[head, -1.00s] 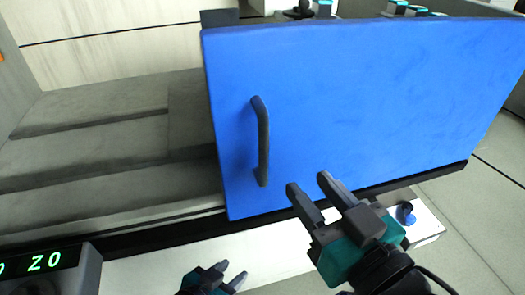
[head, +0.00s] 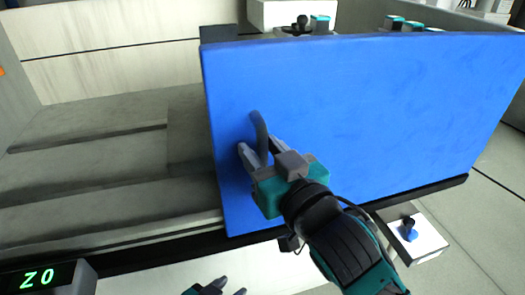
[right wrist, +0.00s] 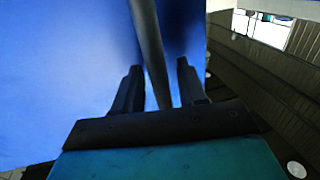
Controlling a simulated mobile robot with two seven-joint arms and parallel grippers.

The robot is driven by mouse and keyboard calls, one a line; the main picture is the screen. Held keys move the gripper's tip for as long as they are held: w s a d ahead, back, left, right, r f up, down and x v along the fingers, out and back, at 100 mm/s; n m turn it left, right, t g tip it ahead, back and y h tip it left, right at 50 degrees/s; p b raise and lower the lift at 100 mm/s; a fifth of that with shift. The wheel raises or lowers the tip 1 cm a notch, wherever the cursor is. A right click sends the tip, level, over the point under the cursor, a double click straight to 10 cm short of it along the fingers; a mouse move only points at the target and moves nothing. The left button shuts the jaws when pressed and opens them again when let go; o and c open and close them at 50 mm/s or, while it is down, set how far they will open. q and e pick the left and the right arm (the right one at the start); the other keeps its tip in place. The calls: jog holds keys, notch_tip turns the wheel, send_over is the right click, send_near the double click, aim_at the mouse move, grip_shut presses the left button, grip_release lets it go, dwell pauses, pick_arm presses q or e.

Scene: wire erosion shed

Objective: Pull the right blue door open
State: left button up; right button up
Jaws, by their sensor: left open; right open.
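The right blue door (head: 370,110) fills the middle and right of the head view; its left edge stands beside the open grey interior. Its dark curved handle (head: 260,130) is near that left edge, its lower part hidden by my right gripper. My right gripper (head: 256,150) is open at the handle, with a finger on either side of it. In the right wrist view the handle (right wrist: 150,50) runs between the two open fingers (right wrist: 160,88). I cannot tell whether they touch it. My left gripper (head: 232,285) is open and empty, low at the bottom edge of the head view.
A grey stepped interior (head: 100,150) lies open left of the door. A black display box (head: 45,278) with green characters is at the lower left. A white box with a blue knob (head: 410,234) sits at the lower right. Teal-topped fittings (head: 400,22) show behind the door.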

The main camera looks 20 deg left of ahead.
grip_shut()
dwell(0.4)
